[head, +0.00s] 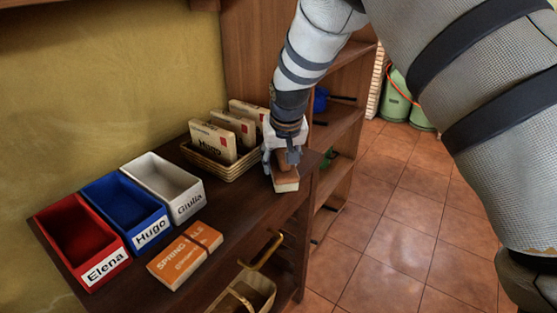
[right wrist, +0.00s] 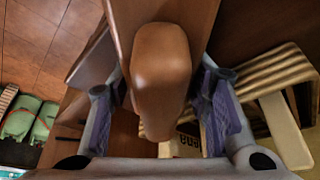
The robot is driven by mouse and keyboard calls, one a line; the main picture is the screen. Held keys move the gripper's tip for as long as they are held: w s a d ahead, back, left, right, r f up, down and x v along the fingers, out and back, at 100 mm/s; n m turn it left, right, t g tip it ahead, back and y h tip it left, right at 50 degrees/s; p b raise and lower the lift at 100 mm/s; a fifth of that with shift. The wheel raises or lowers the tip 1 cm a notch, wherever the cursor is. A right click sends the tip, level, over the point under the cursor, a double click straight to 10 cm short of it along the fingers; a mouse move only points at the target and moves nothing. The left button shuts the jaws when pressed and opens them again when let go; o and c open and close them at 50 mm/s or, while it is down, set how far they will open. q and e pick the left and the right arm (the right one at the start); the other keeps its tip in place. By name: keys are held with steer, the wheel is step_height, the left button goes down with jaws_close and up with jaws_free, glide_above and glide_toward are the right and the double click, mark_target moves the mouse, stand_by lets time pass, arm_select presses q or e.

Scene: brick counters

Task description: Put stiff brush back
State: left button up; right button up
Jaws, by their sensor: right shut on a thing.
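The stiff brush (head: 286,182) is a brown wooden block with a paler lower part. It is at the right end of the dark counter (head: 238,205), under my right gripper (head: 284,158). In the right wrist view its rounded wooden body (right wrist: 161,72) lies between the two fingers, which are shut on it. I cannot tell whether the brush touches the counter; its bristles are not clearly seen. My left gripper is not in view.
A wicker basket (head: 226,172) with several labelled packets stands just left of the gripper. Red (head: 72,235), blue (head: 125,205) and white (head: 160,180) named bins and an orange bundle (head: 185,256) sit farther left. An open shelf (head: 335,125) stands at the right.

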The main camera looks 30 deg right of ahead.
steer(key=shift+f, duration=0.2)
steer(key=o, duration=1.2)
steer(key=p+v, duration=0.2)
steer(key=v, duration=0.9)
steer(key=shift+r, duration=0.25)
steer(key=shift+s+r, duration=0.3)
steer(key=shift+r, duration=0.1)
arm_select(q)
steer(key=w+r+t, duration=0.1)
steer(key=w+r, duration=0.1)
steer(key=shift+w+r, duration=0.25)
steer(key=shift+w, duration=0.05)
